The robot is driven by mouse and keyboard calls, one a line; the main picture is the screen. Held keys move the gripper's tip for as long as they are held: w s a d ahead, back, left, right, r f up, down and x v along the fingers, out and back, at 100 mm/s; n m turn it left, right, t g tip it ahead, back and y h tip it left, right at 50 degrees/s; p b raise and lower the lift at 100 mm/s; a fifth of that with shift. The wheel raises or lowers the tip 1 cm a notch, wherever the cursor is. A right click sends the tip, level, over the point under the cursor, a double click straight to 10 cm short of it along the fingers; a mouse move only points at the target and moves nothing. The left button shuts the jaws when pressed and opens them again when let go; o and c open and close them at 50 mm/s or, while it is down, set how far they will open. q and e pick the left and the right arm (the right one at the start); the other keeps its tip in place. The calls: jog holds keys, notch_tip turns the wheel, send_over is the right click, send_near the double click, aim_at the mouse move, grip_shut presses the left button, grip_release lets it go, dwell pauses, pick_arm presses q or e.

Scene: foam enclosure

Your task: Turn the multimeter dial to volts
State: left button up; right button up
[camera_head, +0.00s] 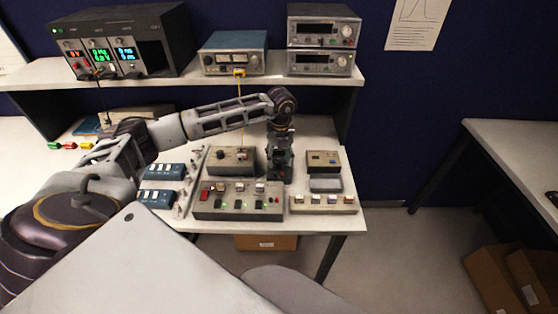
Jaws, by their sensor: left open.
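My left arm reaches in from the left over the bench, and its gripper (279,174) points down, open, with its fingers small and dark. I cannot tell if this box is the multimeter, and no dial markings can be read. A smaller brown box (323,160) with dark inserts lies to the right of the gripper. The gripper hides part of the bench and the back edge of a wider switch box. My right gripper is not in view.
The wide switch box (239,205) with coloured buttons lies in front of the gripper, with a button strip (323,204) at its right. Blue switch boxes (158,198) are left. A shelf (180,84) behind carries a power supply (125,43) and other instruments. Cardboard boxes (500,281) stand on the floor.

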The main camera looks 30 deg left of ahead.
pick_arm(q)
jog(key=shift+f, duration=1)
grip_shut()
